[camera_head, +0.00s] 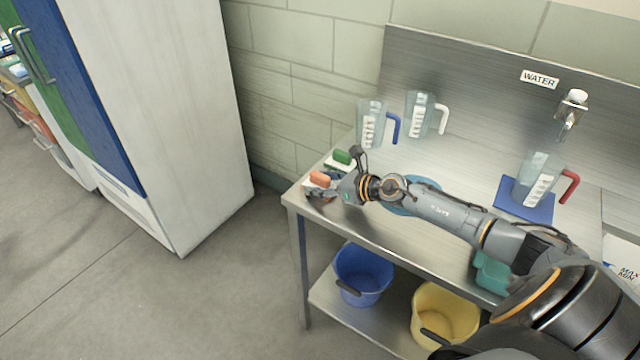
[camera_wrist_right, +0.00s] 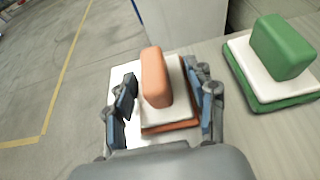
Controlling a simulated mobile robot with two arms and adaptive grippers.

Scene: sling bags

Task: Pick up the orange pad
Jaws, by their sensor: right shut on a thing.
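The orange pad (camera_head: 319,179) is at the left end of the metal table. In the right wrist view it shows an orange handle block (camera_wrist_right: 155,76) on a white layer above an orange base. My right gripper (camera_wrist_right: 163,92) has its fingers on both sides of the pad and is shut on it. In the head view this gripper (camera_head: 325,190) is partly hidden by its own wrist. I cannot tell whether the pad touches the table. My left gripper is not in view.
A similar green pad (camera_wrist_right: 283,47) lies close to the right in the wrist view. Clear jugs with blue (camera_head: 371,122) and white (camera_head: 419,112) handles stand behind. A red-handled jug (camera_head: 538,178) stands on a blue mat (camera_head: 508,203). Blue (camera_head: 362,275) and yellow (camera_head: 443,315) buckets are below.

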